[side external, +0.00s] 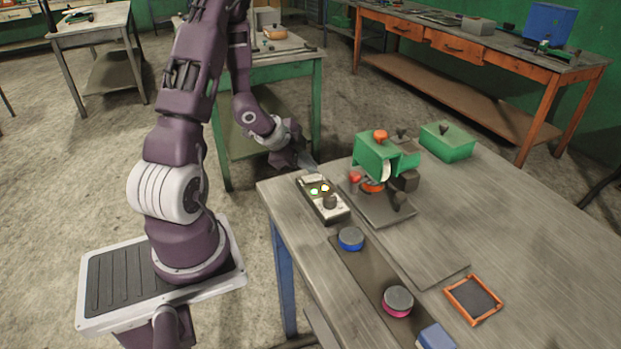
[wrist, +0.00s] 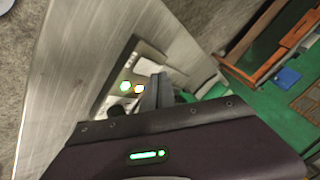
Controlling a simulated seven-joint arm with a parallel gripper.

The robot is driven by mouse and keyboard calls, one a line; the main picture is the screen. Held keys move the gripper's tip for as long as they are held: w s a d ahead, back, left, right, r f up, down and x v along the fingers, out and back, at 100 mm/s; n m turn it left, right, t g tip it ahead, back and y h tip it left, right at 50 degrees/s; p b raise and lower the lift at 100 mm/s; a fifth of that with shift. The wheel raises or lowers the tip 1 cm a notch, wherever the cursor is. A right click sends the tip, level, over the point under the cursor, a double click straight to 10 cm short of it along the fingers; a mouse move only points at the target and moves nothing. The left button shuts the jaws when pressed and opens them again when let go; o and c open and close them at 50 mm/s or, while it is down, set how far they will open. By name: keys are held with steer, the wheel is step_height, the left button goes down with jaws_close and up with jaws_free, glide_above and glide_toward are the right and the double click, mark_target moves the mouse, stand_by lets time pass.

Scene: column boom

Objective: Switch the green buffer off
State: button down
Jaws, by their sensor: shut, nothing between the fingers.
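The green buffer (side external: 372,155) stands on the wooden table, with an orange knob on top and a pale wheel at its side. A control box (side external: 335,213) sits to its left near the table edge. It carries a lit green lamp (side external: 314,191), a lit yellowish lamp (side external: 325,188) and a dark knob (side external: 330,201). In the wrist view the lit green lamp (wrist: 125,87) and the yellowish one (wrist: 139,89) show beside my fingers. My gripper (side external: 310,165) is shut and empty, just above the far end of the box. Whether it touches the box I cannot tell. My fingers hide part of the box in the wrist view.
A green lidded box (side external: 447,142) stands behind the buffer. A blue disc (side external: 350,238), a pink-edged disc (side external: 397,300) and a blue block (side external: 435,337) lie along a dark strip toward the front. An orange-framed tray (side external: 473,299) lies right of them. The right tabletop is clear.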

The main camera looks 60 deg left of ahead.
mark_target(312, 177)
steer(key=shift+f, duration=0.4)
steer(key=shift+s+f, duration=0.1)
steer(key=shift+f, duration=0.05)
stand_by(0.5)
stand_by(0.4)
steer(key=shift+w+r, duration=0.2)
steer(key=shift+r, duration=0.35)
steer(key=shift+w+r, duration=0.2)
steer(key=shift+r, duration=1.05)
steer(key=shift+w+r, duration=0.15)
steer(key=shift+r, duration=1.05)
